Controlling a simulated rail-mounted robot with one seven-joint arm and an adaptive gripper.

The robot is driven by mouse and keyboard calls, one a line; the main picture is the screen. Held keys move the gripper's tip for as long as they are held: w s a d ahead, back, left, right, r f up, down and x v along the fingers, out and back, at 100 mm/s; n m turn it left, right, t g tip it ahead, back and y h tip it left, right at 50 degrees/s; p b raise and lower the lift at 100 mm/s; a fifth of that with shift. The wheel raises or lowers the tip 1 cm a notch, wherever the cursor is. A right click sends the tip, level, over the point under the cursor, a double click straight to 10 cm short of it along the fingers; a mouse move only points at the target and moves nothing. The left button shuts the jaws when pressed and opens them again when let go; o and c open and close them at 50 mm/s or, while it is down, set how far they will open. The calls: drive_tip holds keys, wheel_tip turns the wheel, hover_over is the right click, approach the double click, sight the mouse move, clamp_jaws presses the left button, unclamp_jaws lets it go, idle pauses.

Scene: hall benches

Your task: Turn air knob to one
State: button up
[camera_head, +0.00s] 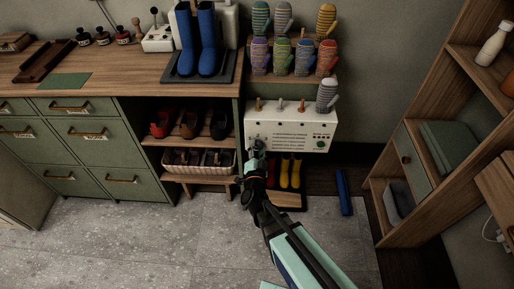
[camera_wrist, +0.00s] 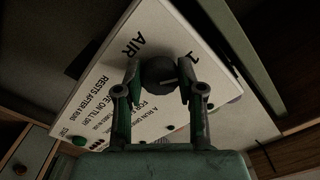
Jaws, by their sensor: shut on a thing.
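The air knob (camera_wrist: 157,72) is a dark round knob on the white dryer panel (camera_wrist: 110,85), beside the printed word AIR. A printed figure 1 stands to its upper right in the wrist view, close to the right finger. A thin pale mark shows on the right side of the knob's face; its exact setting is hard to read. My gripper (camera_wrist: 160,88) is shut on the knob, one finger on each side. In the head view my gripper (camera_head: 256,150) is at the left part of the white dryer box (camera_head: 290,128) and hides the knob.
A green button (camera_head: 320,144) is at the panel's right. Mittens (camera_head: 292,55) stand above the box on pegs. Yellow boots (camera_head: 290,173) stand under it. A shelf (camera_head: 192,142) with shoes is to the left, and an open wooden cabinet (camera_head: 440,150) to the right.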

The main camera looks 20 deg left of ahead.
drive_tip(key=o, duration=1.1)
drive_tip(key=shift+o, duration=0.2)
drive_tip(key=v, duration=0.7)
drive_tip(key=shift+s, duration=0.2)
drive_tip(key=shift+d, duration=0.1)
